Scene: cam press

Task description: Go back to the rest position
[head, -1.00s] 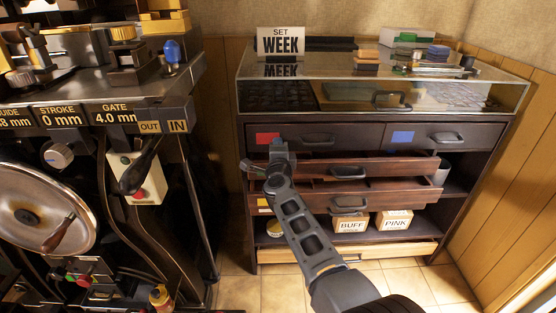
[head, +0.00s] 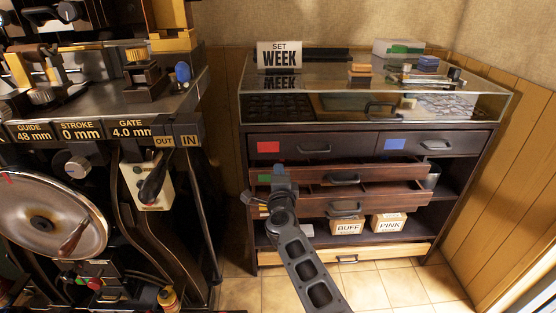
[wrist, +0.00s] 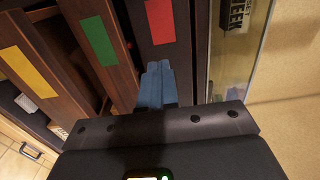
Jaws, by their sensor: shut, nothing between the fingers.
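My gripper (head: 250,197) is in front of the left side of the cabinet (head: 480,165), level with its drawers, with my arm reaching up from the bottom. In the wrist view my gripper (wrist: 157,82) shows two blue-grey fingers pressed together with nothing between them. The fingertips point toward the drawer fronts near the red label (wrist: 161,20) and the green label (wrist: 98,41). I cannot tell from the pictures whether they touch a drawer front. The green-label drawer (head: 390,172) and the drawer under it (head: 395,197) stand pulled out.
The press (head: 70,130) stands close on the left, with a handwheel (head: 40,215) and lever. A glass case (head: 350,105) with a SET WEEK sign (head: 280,55) tops the cabinet. BUFF (head: 347,226) and PINK (head: 389,222) boxes sit on the lower shelf. Tiled floor (head: 370,290) is free in front.

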